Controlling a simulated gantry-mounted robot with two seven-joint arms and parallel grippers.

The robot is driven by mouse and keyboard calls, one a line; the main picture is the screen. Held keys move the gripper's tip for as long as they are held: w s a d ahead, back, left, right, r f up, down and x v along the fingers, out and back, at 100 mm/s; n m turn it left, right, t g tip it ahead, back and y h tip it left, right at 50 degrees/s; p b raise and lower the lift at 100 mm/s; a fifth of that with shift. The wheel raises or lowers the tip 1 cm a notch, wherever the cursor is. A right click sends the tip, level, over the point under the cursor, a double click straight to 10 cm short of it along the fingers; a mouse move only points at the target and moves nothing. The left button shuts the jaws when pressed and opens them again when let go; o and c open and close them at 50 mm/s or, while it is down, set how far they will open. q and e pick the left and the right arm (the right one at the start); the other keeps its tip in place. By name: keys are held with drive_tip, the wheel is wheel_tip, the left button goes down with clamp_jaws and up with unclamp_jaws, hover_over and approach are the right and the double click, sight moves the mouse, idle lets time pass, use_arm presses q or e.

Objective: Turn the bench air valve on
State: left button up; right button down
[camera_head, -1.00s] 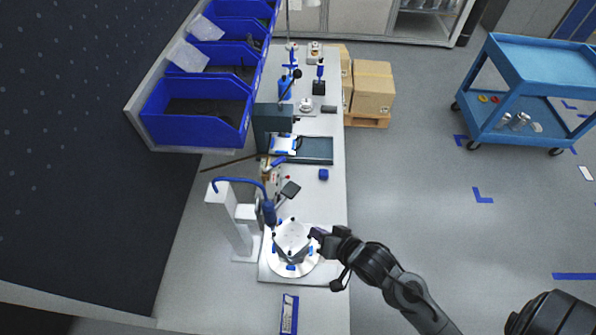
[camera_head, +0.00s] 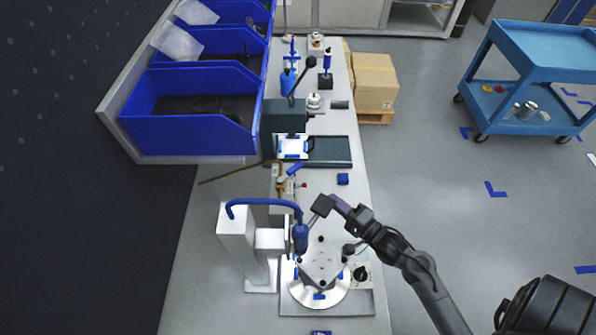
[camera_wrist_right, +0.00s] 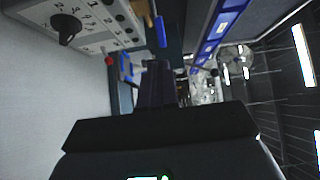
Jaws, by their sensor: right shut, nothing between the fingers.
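The bench air valve appears to be the small brass fitting (camera_head: 281,184) with a blue lever (camera_head: 295,169), on the bench between the vise and the blue-hosed stand. A small red knob (camera_head: 304,185) sits beside it. In the right wrist view a blue bar (camera_wrist_right: 160,30) and a red knob (camera_wrist_right: 109,60) show beyond the fingers. My right gripper (camera_head: 334,204) is shut and empty, to the right of and nearer than the valve, apart from it. In the right wrist view its dark fingers (camera_wrist_right: 156,85) are together. My left gripper is not in view.
A round fixture (camera_head: 335,296) holding a housing lies below.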

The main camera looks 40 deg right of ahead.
sight(297, 170)
drive_tip(key=w, duration=0.7)
drive_tip(key=w+a+p, duration=0.1)
drive_tip(key=w, duration=0.3)
drive_tip(key=shift+w+a+r, duration=0.1)
drive_tip(key=shift+w, duration=0.25)
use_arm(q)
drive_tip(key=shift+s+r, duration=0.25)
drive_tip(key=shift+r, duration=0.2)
use_arm(e)
drive_tip(key=shift+w, duration=0.5)
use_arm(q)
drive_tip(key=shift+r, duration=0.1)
